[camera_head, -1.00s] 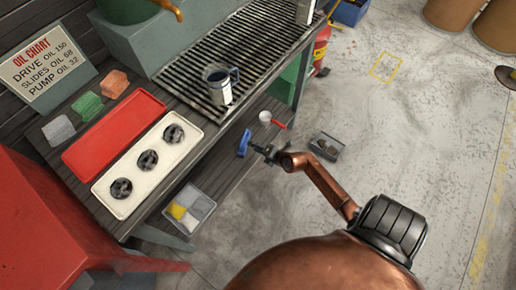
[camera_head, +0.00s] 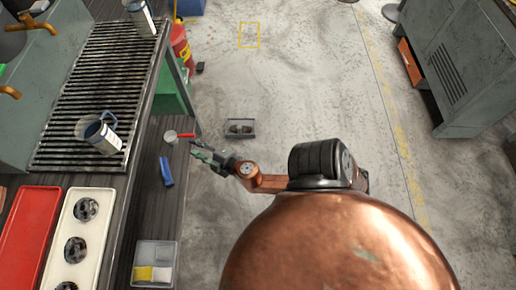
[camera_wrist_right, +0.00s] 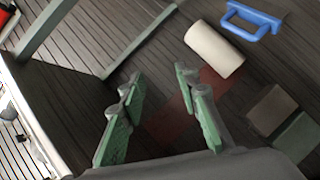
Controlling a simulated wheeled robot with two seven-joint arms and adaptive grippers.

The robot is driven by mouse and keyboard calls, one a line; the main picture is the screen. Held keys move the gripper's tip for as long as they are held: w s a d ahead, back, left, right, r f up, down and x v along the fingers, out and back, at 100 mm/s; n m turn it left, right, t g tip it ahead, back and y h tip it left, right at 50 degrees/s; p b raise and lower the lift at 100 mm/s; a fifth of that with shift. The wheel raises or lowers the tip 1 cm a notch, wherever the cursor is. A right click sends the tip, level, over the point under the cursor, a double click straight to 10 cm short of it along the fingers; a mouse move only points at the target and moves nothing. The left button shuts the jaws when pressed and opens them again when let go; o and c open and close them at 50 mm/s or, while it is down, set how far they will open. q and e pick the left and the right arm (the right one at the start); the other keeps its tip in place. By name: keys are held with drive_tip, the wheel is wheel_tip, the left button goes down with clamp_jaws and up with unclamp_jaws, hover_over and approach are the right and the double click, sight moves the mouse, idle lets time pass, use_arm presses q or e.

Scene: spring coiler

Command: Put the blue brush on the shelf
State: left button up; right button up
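The blue brush (camera_head: 166,171) lies on the dark wooden lower shelf (camera_head: 148,205) beside the workbench. In the right wrist view a blue handled object (camera_wrist_right: 255,20), which looks like the brush, lies at the upper right, beyond the fingers. My right gripper (camera_head: 197,150) is just right of the brush in the head view, apart from it. In the wrist view its green-padded fingers (camera_wrist_right: 155,82) are spread with nothing between them. My left gripper is not in view.
A sorting bin (camera_head: 155,262) is nearer. A grey tray (camera_head: 240,128) sits on the open floor to the right.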

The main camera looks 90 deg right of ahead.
drive_tip(key=s+a+f+m+g+y, duration=0.1)
drive_tip(key=s+a+f+m+g, duration=0.15)
drive_tip(key=s+f+g, duration=0.4)
drive_tip(key=s+a+f+m+g+y, duration=0.1)
drive_tip(key=s+f+m, duration=0.25)
drive_tip(key=s, duration=0.55)
drive_tip(key=s+a+f+g+y, duration=0.2)
drive_tip(key=s+a+y, duration=0.1)
drive_tip(key=s+a, duration=0.4)
drive_tip(key=s+a+f+g+y, duration=0.2)
drive_tip(key=s+a+f+y, duration=0.1)
drive_tip(key=s+a, duration=0.4)
drive_tip(key=a, duration=0.3)
drive_tip(key=shift+a, duration=0.25)
drive_tip(key=shift+g, duration=0.25)
